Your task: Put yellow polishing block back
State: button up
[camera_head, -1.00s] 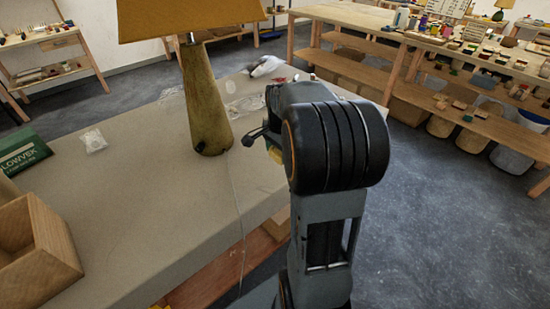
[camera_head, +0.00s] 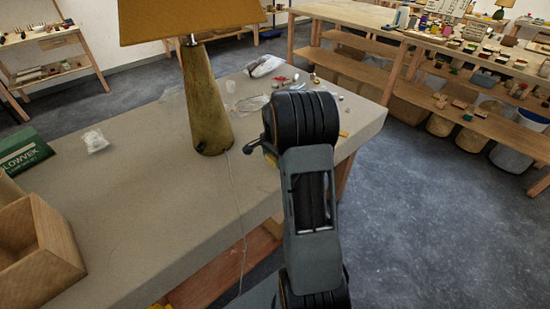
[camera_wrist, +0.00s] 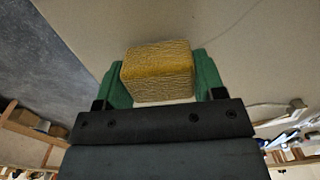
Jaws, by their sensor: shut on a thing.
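The yellow polishing block (camera_wrist: 157,72) is a rough-textured yellow block. In the wrist view it sits between the two green fingers of my gripper (camera_wrist: 160,78), which is shut on it. The grey-beige tabletop (camera_wrist: 85,25) shows behind the block in that view; I cannot tell how far apart they are. In the head view my arm hides most of the gripper and the block. The arm is over the right part of the workbench (camera_head: 130,210), to the right of the lamp.
A lamp with a yellow-green base (camera_head: 207,105) and mustard shade (camera_head: 190,18) stands on the bench, its thin cord running forward. A wooden box (camera_head: 35,250) and a green box (camera_head: 22,152) are at left. Small items lie at the back right. The bench front middle is clear.

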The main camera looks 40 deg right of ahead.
jog(key=shift+f, duration=0.25)
jog(key=o, duration=0.9)
jog(key=shift+c, duration=0.2)
jog(key=shift+r, duration=0.1)
notch_tip(320, 180, up, 11)
jog(key=shift+r, duration=0.1)
jog(key=s+a+r+n+t, duration=0.1)
jog(key=s+a+r+n, duration=0.1)
jog(key=s+a+n, duration=0.3)
jog(key=s+a+r+n+t, duration=0.1)
jog(key=s+a+r+n, duration=0.15)
jog(key=a, duration=0.45)
jog(key=s+a+f+n+t, duration=0.1)
jog(key=s+a+f+n, duration=0.1)
jog(key=s+a+n, duration=0.7)
jog(key=shift+s+f+t, duration=0.3)
jog(key=shift+s+f, duration=0.05)
jog(key=shift+s, duration=0.35)
